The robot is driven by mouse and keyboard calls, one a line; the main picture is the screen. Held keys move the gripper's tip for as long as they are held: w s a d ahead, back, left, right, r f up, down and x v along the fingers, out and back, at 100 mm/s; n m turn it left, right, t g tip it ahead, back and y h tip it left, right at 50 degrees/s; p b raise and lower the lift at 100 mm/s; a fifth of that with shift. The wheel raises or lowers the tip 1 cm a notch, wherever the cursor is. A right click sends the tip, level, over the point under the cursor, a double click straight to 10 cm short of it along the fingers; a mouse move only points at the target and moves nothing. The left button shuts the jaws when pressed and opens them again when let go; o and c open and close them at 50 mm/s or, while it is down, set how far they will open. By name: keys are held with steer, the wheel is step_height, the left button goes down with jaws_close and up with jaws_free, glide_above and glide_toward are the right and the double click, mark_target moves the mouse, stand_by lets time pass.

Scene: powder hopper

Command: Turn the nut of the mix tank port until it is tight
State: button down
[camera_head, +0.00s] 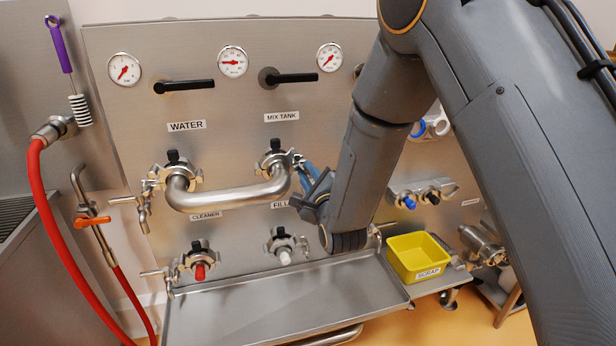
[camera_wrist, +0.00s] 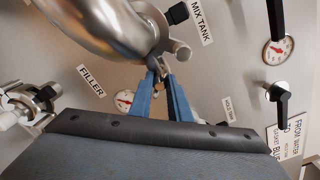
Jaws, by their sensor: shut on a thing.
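The mix tank port (camera_head: 277,147) is at the top centre of the panel, under the MIX TANK label (camera_head: 281,117). A steel clamp (camera_head: 272,166) sits around the joint where the bent steel pipe (camera_head: 226,197) meets this port. My gripper (camera_head: 303,168) reaches in from the right of the clamp. In the wrist view, its blue fingers (camera_wrist: 161,78) are closed together at their tips on the small nut (camera_wrist: 155,65) at the clamp's edge. The tips cover much of the nut, and its thread is hard to make out.
The pipe's other end meets the water port (camera_head: 173,166). Below are the cleaner port (camera_head: 200,262) with a red plug and the filler port (camera_head: 283,246) with a white plug. A steel tray (camera_head: 290,297) and yellow scrap bin (camera_head: 418,256) stand below my arm.

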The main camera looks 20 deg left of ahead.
steer(key=shift+w+r+m, duration=0.1)
steer(key=shift+w+m, duration=0.2)
steer(key=shift+m, duration=0.2)
steer(key=m+b, duration=0.2)
steer(key=m, duration=0.3)
steer(key=shift+m+b, duration=0.3)
steer(key=c, duration=1.9)
jaws_free()
steer(key=shift+d, duration=0.1)
steer(key=shift+o, duration=0.2)
steer(key=p+v, duration=0.1)
steer(key=v, duration=0.8)
steer(key=d+f+n+g+h, duration=0.35)
steer(key=d+n, duration=0.25)
steer(key=d, duration=0.3)
steer(key=d+f+n+g+h, duration=0.2)
steer(key=d+f+n+h, duration=0.15)
steer(key=d+n, duration=0.4)
steer(key=s+d+f+n+g+h, duration=0.1)
steer(key=s+d+n+g, duration=0.8)
steer(key=s+d, duration=0.9)
steer(key=s+n+h, duration=0.1)
steer(key=s+n, duration=0.1)
steer(key=n, duration=0.1)
steer(key=shift+s+f+h, duration=0.2)
steer(key=shift+f+h, duration=0.1)
steer(key=shift+f, duration=0.1)
